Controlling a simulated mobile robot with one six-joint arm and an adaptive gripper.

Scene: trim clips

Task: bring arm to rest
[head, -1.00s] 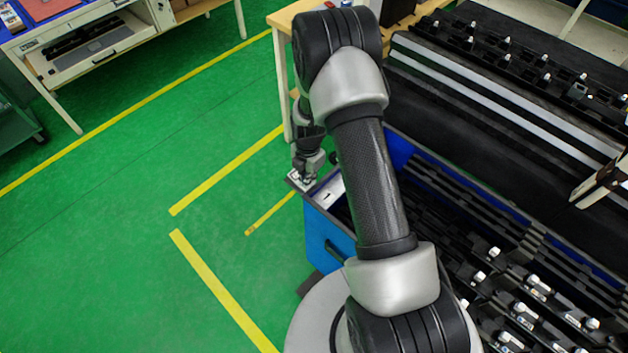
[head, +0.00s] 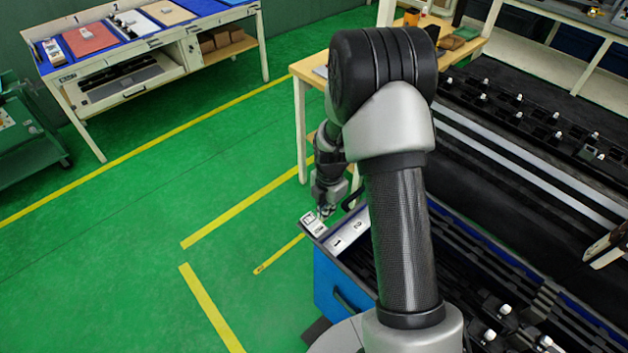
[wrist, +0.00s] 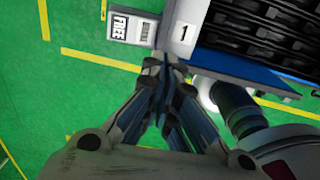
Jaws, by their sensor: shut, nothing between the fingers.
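Just beyond the fingertips in that view are a white tag (wrist: 131,27) reading "FREE" and a white plate marked "1" (wrist: 183,32). My arm is bent, its large elbow joint high in the head view, and it hides part of the cart and the rack.
The blue cart (head: 334,280) holds black trim parts with white clips (head: 489,336). A black rack (head: 520,150) stands behind it at right. A wooden table (head: 301,120) is behind my arm. A workbench (head: 140,62) stands at back left. Green floor with yellow lines is clear at left.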

